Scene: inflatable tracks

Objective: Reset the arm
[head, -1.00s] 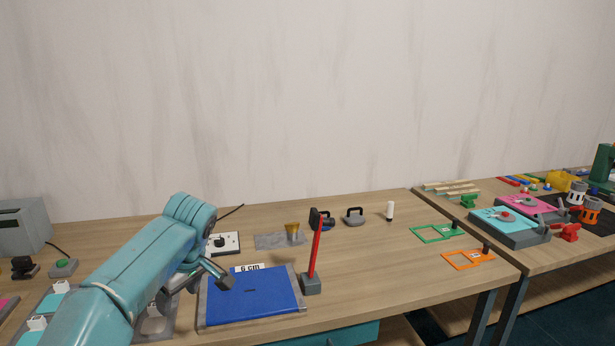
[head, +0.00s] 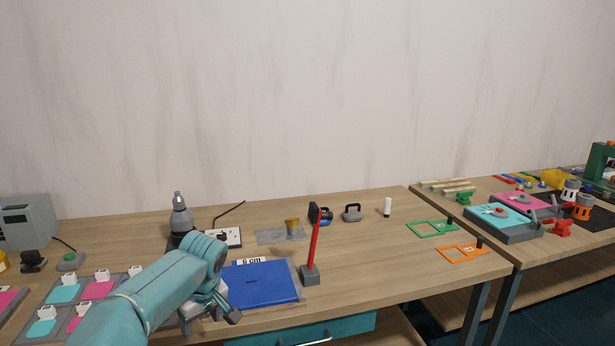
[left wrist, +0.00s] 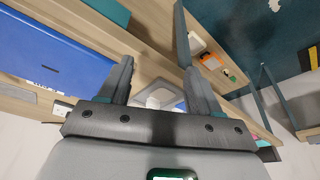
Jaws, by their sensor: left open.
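My left arm comes in from the lower left in the head view. Its left gripper (head: 222,306) is over the front left part of the blue mat, near the table's front edge. In the left wrist view the two fingers of the left gripper (left wrist: 152,58) stand apart, with nothing between them. My right gripper is not in view.
The blue mat (head: 262,287) carries a "6 cm" label. A red upright post (head: 313,250) on a grey base stands beside it. A grey bottle-shaped tool (head: 180,216) stands behind my arm. The table's right middle holds green (head: 432,230) and orange (head: 461,253) frames.

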